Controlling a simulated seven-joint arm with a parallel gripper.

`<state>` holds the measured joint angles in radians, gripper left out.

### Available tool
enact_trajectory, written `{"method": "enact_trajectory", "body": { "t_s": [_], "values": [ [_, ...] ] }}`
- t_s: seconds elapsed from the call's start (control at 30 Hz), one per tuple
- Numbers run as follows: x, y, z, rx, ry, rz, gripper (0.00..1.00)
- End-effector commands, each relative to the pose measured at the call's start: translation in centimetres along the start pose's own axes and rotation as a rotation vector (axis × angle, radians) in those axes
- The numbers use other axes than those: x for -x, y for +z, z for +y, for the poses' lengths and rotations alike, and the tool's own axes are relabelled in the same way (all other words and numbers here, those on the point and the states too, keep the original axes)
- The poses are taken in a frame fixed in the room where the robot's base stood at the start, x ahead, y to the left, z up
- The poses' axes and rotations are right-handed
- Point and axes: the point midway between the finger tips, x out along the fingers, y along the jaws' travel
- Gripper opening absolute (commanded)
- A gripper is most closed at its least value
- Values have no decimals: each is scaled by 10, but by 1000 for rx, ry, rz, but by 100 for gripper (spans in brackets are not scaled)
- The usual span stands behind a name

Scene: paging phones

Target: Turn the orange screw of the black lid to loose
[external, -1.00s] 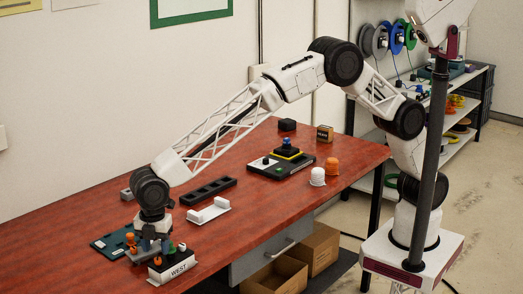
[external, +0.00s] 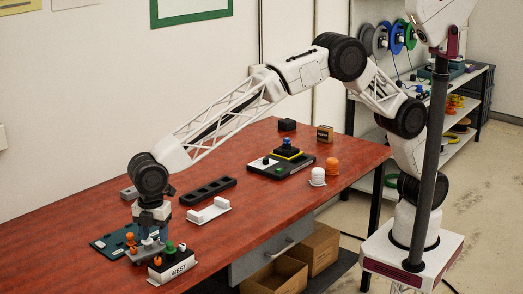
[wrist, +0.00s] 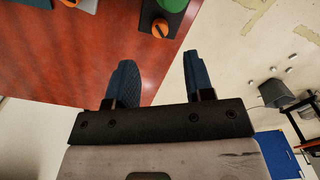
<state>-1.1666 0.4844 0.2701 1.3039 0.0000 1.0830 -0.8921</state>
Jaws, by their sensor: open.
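The box labelled WEST (external: 176,270) stands near the front edge of the table with a black lid (external: 190,256) on top. Small orange screws, one at the lid's left front (external: 157,261) and one at its back right (external: 182,247), show with a green knob (external: 169,246). In the wrist view, one orange screw (wrist: 160,28) sits at the lid's end, ahead of the fingers and roughly between their lines. My gripper (wrist: 158,60) is open and empty, with blue fingers apart. In the external view my gripper (external: 154,236) hangs above the box's left back side.
A grey piece (external: 140,256) with orange knobs (external: 131,240) is left of the box, beside a teal plate (external: 106,246). A white holder (external: 208,212) and a black slotted tray (external: 208,190) lie behind. The table's front edge is close.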

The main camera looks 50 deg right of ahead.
Motion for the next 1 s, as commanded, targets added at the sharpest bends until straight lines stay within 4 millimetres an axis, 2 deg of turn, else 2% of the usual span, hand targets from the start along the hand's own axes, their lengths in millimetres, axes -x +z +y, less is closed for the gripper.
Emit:
{"method": "enact_trajectory", "body": {
  "t_s": [0.17, 0.7, 1.0],
  "values": [
    [0, 0, 0, -140, 0, 0, 48],
    [0, 0, 0, -832, 0, 0, 48],
    [-1, 0, 0, -989, 0, 0, 48]
  ]
}}
